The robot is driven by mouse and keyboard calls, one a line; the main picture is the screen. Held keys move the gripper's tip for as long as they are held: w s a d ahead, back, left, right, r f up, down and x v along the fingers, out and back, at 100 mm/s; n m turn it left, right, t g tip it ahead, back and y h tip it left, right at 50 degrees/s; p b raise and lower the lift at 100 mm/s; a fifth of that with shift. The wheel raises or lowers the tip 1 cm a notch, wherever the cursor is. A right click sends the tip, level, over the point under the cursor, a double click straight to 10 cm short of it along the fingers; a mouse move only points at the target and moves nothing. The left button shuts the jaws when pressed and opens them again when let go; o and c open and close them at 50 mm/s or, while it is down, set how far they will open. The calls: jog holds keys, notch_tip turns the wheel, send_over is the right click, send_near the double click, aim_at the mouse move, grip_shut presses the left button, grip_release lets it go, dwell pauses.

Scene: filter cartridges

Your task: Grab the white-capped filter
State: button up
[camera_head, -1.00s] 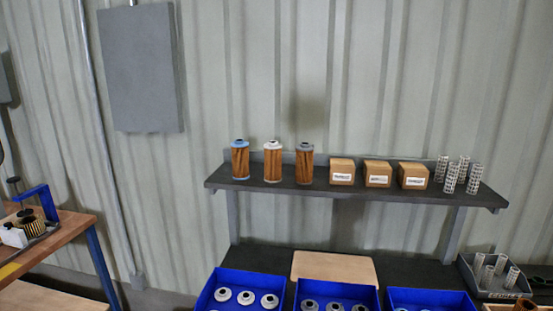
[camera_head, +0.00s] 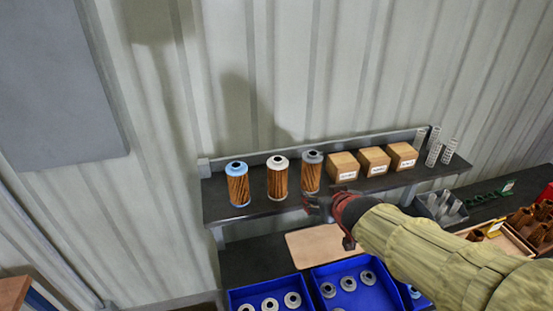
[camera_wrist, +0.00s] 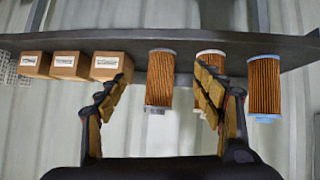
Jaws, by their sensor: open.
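The white-capped filter (camera_head: 277,178) stands upright on the dark shelf, between the blue-capped filter (camera_head: 237,184) and the grey-capped filter (camera_head: 311,172). My gripper (camera_head: 313,204) is open and empty at the shelf's front edge, just below and in front of the grey-capped filter. The wrist view appears upside down. There the grey-capped filter (camera_wrist: 160,80) shows between my open fingers (camera_wrist: 161,74). The white-capped filter (camera_wrist: 211,61) is mostly hidden behind the right finger, and the blue-capped filter (camera_wrist: 264,85) is farther right.
Cardboard boxes (camera_head: 374,161) and white mesh tubes (camera_head: 440,149) stand on the shelf (camera_head: 258,208) to the right. Blue bins (camera_head: 311,285) with ring parts and a tan board (camera_head: 318,245) lie below. The neighbouring filters stand close, with narrow gaps.

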jog(key=w+a+r+n+y+p, duration=0.1)
jog(key=w+a+r+p, duration=0.2)
jog(key=r+p, duration=0.1)
jog(key=n+y+p, duration=0.1)
jog(key=y+p, duration=0.2)
jog(key=p, duration=0.3)
send_near(279, 161)
notch_tip(279, 161, down, 3)
jog(key=w, duration=0.2)
jog(key=shift+w+a+r+n+y+p, duration=0.25)
jog(key=shift+w+a+n+y+p, duration=0.1)
jog(key=shift+a, duration=0.1)
jog(key=shift+w+a+f, duration=0.2)
jog(key=shift+w+f, duration=0.05)
jog(key=x, duration=0.7)
jog(key=shift+w+d+r, duration=0.15)
jog(key=shift+w+r, duration=0.1)
jog(key=shift+r, duration=0.05)
jog(key=shift+s, duration=0.1)
jog(key=shift+c, duration=0.4)
jog(key=c, duration=1.5)
jog(key=shift+c, duration=0.3)
